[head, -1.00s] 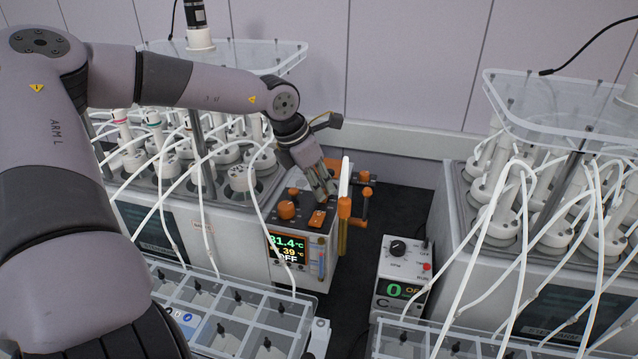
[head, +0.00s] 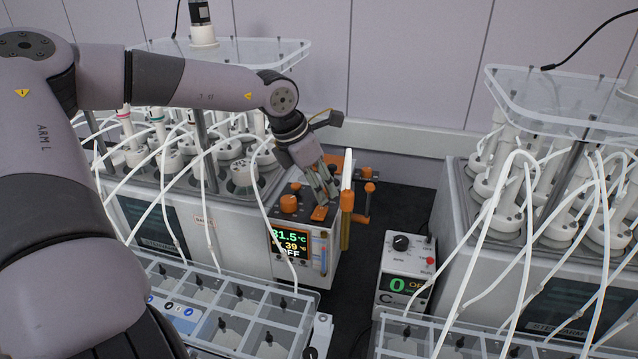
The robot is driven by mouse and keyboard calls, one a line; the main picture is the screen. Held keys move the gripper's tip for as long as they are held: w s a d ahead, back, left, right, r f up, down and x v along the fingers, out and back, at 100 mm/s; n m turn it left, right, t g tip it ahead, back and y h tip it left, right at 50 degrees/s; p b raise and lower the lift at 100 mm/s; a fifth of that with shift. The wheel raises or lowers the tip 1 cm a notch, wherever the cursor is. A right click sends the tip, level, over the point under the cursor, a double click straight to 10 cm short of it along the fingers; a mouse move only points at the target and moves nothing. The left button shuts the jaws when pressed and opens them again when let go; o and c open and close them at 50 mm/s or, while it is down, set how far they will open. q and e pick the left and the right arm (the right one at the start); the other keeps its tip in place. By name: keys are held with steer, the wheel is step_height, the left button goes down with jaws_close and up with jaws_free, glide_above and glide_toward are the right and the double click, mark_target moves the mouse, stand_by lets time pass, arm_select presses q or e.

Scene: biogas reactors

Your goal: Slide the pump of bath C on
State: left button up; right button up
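The bath's control head (head: 304,236) stands at the right end of the left bath, its display (head: 290,244) reading 31.5 °C, 39 °C and OFF. On its top are an orange knob (head: 289,204) and a flat orange slider (head: 319,213). My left gripper (head: 328,196) points down just above and behind the slider. Its fingers look close together, but I cannot tell whether they are open or shut, or whether they touch the slider. No letter shows on this control head. My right gripper is not in view.
A small box marked C (head: 404,276) reads 0 OFF. White tubes hang over both baths, and clear-lidded trays (head: 225,310) stand in front. A dark gap separates the baths.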

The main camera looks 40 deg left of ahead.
arm_select(q)
steer(key=shift+o, duration=0.5)
steer(key=shift+w+a, duration=0.1)
steer(key=shift+r, duration=0.15)
steer(key=v, duration=1.1)
steer(key=shift+s+r, duration=0.25)
steer(key=shift+r, duration=0.05)
steer(key=shift+a, duration=0.1)
